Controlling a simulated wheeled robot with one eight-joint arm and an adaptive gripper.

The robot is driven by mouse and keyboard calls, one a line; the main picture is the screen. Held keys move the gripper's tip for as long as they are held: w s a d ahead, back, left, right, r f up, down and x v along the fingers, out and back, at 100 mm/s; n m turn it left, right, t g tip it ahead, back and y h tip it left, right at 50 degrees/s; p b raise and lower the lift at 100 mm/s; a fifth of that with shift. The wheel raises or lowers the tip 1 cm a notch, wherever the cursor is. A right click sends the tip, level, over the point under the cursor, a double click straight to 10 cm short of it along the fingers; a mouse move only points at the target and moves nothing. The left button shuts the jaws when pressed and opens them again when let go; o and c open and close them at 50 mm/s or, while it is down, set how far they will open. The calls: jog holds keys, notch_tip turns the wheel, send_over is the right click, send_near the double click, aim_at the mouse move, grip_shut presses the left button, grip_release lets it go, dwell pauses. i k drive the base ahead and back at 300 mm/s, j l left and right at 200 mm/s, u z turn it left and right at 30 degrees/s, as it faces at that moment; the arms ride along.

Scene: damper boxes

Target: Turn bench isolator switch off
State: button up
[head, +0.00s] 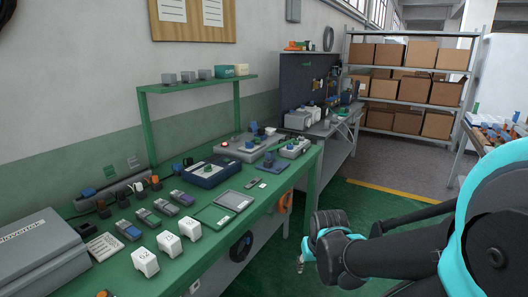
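I cannot tell for certain which item is the bench isolator switch. A small grey box (293,10) is fixed high on the wall behind the benches, too small to read its position. On the green workbench (190,236), a grey control box (248,147) carries a lit red button and knobs.
White blocks (169,244), small grey devices (149,218) and a large grey case (42,262) crowd the bench's near side. A green shelf (196,85) stands above it. A second bench (330,128) and a box rack (400,110) lie beyond. Green floor (375,205) is clear.

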aim_at(249, 144)
jog(key=i+l+u, duration=0.3)
jog(key=i+l, duration=0.35)
jog(key=i+l+u, duration=0.1)
jog(key=i+l, duration=0.2)
jog(key=l, duration=0.25)
jog(key=i+l, duration=0.3)
jog(key=l, duration=0.2)
jog(key=i+l+u, duration=0.1)
jog(key=i+l, duration=0.25)
jog(key=l, duration=0.1)
